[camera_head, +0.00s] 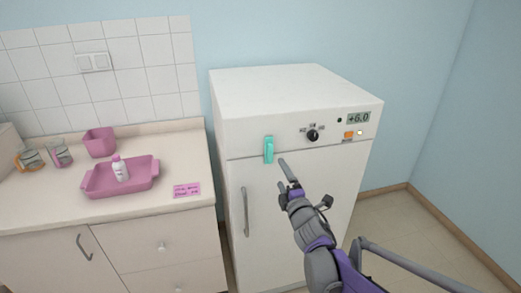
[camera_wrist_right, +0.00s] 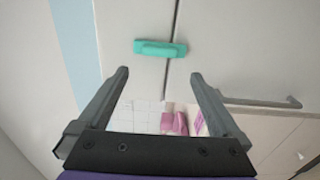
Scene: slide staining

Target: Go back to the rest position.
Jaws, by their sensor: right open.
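My right gripper (camera_head: 287,172) is in front of the white fridge-like cabinet (camera_head: 285,95), just below its control panel. In the right wrist view the right gripper (camera_wrist_right: 158,82) has its two fingers spread apart with nothing between them. A teal latch (camera_head: 268,149) sits on the cabinet front at the seam above the door, and it also shows in the wrist view (camera_wrist_right: 160,48) beyond the fingertips. The gripper looks apart from it. The cabinet door (camera_head: 265,200) looks shut. My left gripper is not in view.
The cabinet panel has a black knob (camera_head: 313,135), an orange button (camera_head: 349,134) and a display (camera_head: 358,118) reading +6.0. A counter (camera_head: 50,205) at left holds a pink tray (camera_head: 140,185) with a white bottle (camera_head: 121,172), a pink container (camera_head: 99,142) and glass beakers (camera_head: 60,155). Floor shows at right.

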